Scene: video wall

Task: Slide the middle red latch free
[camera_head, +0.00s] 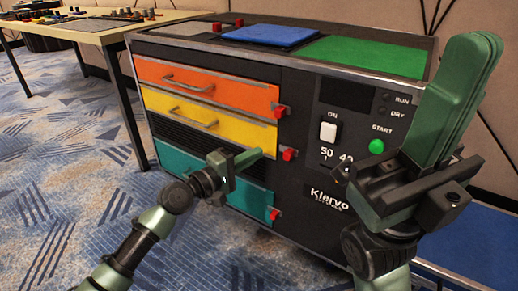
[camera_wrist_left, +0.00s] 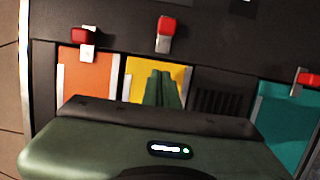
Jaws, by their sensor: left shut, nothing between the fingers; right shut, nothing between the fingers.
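The middle red latch (camera_head: 290,154) is on the dark front of the cabinet, right of the drawers. In the left wrist view the same latch (camera_wrist_left: 166,30) stands beyond the fingertips, by the edge of the yellow drawer (camera_head: 208,116). My left gripper (camera_head: 258,153) is shut and empty. Its tips point at the latch from the left, with a small gap in the picture; contact is not visible. In the left wrist view its fingers (camera_wrist_left: 165,75) lie together over the yellow drawer. My right gripper (camera_head: 478,40) is shut and empty, pointing up at the right.
Other red latches sit by the orange drawer (camera_head: 280,110) and the teal drawer (camera_head: 274,214). A white switch (camera_head: 328,132) and green start button (camera_head: 376,146) are to the right. Blue (camera_head: 271,35) and green (camera_head: 365,55) pads lie on top. A table (camera_head: 110,24) stands behind left.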

